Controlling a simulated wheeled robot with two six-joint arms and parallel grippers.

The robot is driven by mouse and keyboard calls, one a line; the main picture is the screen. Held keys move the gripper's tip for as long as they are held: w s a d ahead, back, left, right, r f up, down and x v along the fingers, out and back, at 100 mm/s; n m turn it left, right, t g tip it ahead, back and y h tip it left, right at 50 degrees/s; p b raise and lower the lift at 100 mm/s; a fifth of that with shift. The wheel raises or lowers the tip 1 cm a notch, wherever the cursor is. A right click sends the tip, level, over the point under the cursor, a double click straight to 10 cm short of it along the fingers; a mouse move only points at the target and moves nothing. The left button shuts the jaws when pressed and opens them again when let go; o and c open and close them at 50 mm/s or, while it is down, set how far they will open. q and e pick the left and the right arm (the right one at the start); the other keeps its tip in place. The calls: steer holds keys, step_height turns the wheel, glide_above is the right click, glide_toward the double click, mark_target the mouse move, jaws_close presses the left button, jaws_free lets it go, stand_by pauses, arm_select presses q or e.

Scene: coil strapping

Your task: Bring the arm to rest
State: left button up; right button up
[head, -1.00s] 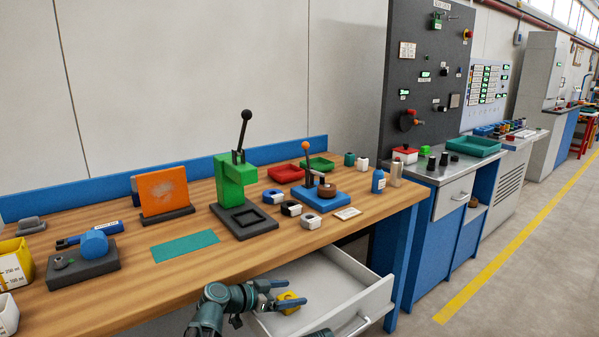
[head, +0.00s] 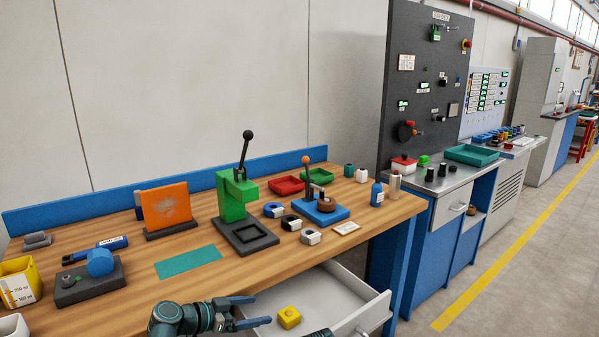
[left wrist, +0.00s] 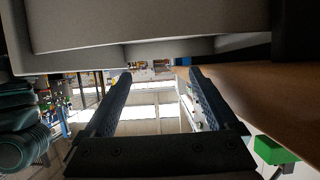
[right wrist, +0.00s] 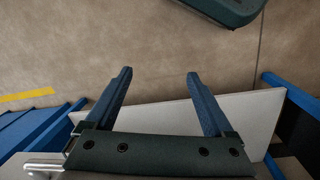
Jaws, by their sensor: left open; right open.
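My left gripper (head: 262,310) is open and empty at the bottom of the head view, in front of the bench. Its blue fingers point right, toward a yellow block (head: 289,318) in the open white drawer (head: 338,292), with a gap between them. In the left wrist view the left fingers (left wrist: 160,100) stand apart with nothing between them. My right gripper (right wrist: 158,90) is open and empty in the right wrist view, over a white panel and the floor. In the head view only a dark piece at the bottom edge may belong to my right arm.
The wooden bench (head: 130,284) carries a green press (head: 231,200), an orange panel (head: 166,206), a teal mat (head: 188,262), a blue fixture (head: 320,213), red (head: 287,185) and green trays, and several small parts. The drawer juts out under the bench's front edge. Floor at right is clear.

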mark_target(289, 313)
arm_select(q)
steer(key=b+x, duration=0.4)
steer(key=x, duration=0.7)
steer(key=shift+w+f, duration=0.1)
steer(key=shift+f, duration=0.2)
steer(key=shift+w+d+f+b, duration=0.1)
steer(key=shift+d+f+b, duration=0.05)
steer(key=shift+f+b, duration=0.25)
steer(key=shift+w+d+f+b, duration=0.1)
steer(key=shift+d+f+b, duration=0.1)
steer(key=shift+f+b, duration=0.25)
step_height(289, 313, up, 13)
steer(key=p, duration=1.3)
steer(key=shift+s, duration=0.4)
steer(key=shift+d, duration=0.2)
